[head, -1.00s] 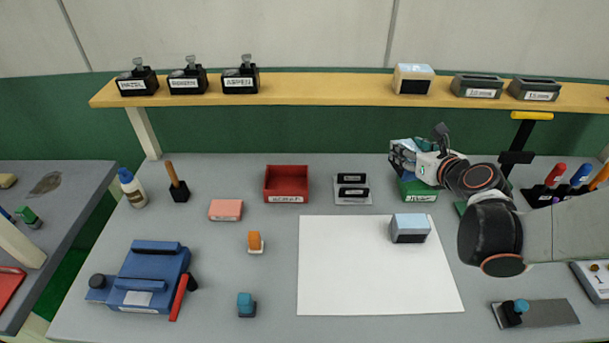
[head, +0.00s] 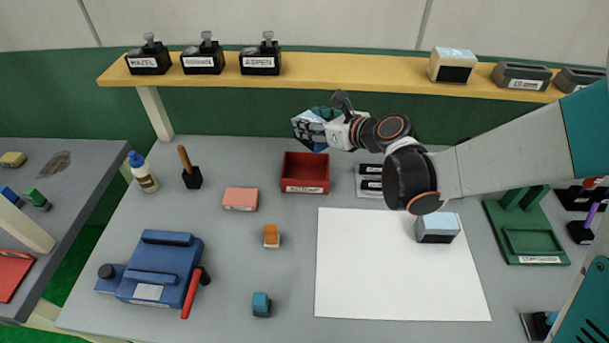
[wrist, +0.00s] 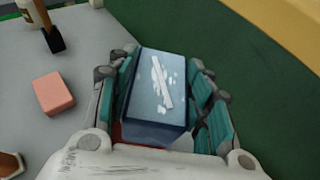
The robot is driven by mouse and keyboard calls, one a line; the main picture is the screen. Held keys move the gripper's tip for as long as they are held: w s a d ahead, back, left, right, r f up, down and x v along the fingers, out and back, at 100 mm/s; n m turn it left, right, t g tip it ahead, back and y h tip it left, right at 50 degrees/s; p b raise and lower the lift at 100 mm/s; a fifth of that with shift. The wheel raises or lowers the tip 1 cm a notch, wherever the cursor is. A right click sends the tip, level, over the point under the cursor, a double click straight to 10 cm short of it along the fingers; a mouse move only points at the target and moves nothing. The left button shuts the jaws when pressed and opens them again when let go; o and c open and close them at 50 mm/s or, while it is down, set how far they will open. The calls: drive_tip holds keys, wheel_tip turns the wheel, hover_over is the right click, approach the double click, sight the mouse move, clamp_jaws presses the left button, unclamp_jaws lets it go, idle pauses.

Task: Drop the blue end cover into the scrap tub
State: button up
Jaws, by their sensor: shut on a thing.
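My gripper (head: 308,130) is shut on a blue block (wrist: 155,90), which I take to be the blue end cover. In the wrist view it has a pale worn patch on top and sits between the teal-padded fingers. In the head view the gripper is held up at the back of the bench, just above and behind an open red tub (head: 305,188). The tub has a white label that I cannot read clearly. A strip of red shows under the block in the wrist view. The fingers hide most of the block in the head view.
A pink block (head: 240,199) and a black holder (head: 192,179) stand left of the tub. A black-slotted grey plate (head: 369,180) is to its right. A yellow shelf (head: 340,80) runs behind. A white sheet (head: 390,285) carries a grey-blue block (head: 437,229). A green stand (head: 540,240) is at right.

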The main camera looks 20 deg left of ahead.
drive_tip(key=shift+f+b, duration=1.9)
drive_tip(key=shift+f, duration=1)
drive_tip(key=o, duration=1.2)
drive_tip(key=shift+d, duration=0.1)
drive_tip(key=v, duration=1.2)
